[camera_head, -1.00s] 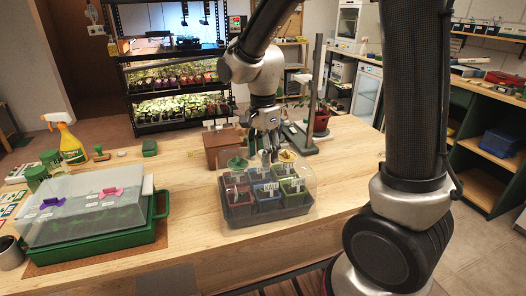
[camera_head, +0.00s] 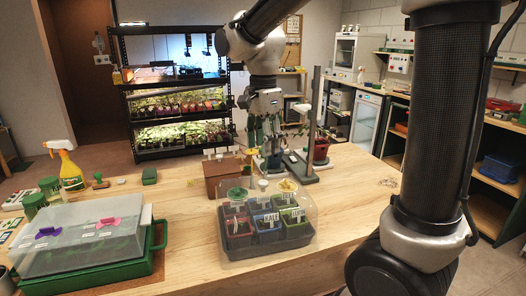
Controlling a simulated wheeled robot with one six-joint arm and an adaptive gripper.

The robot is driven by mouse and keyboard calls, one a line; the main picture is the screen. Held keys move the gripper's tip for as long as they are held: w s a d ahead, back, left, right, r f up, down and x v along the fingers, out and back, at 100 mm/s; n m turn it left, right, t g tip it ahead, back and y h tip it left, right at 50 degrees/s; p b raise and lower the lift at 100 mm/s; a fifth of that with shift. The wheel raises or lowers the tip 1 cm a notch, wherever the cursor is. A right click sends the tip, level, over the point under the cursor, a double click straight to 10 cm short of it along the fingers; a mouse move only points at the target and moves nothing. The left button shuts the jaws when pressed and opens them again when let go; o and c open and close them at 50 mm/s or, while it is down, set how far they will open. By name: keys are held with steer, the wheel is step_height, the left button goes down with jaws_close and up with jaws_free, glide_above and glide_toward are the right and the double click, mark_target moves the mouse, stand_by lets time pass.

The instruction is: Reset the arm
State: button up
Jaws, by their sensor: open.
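My gripper (camera_head: 266,146) hangs from my arm above the back of the wooden table, fingers pointing down. It is open and I see nothing held in it. It is behind the clear-covered seedling tray (camera_head: 262,246), apart from it. The tray holds several small pots, red, blue and green, with white labels, one reading KALE.
A green tray (camera_head: 120,272) under a clear lid with purple and pink clips stands at the left, near a spray bottle (camera_head: 70,170). A brown box (camera_head: 222,174) and a stand (camera_head: 312,115) flank my gripper. The table's middle left is clear.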

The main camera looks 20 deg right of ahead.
stand_by(0.4)
steer(key=s+d+r+n+t, duration=0.1)
steer(key=s+d+n+t, duration=0.3)
steer(key=s+d+n, duration=1)
steer(key=s+d, duration=0.1)
steer(key=s, duration=0.4)
steer(key=shift+r, duration=0.15)
steer(key=shift+c, duration=0.2)
stand_by(0.8)
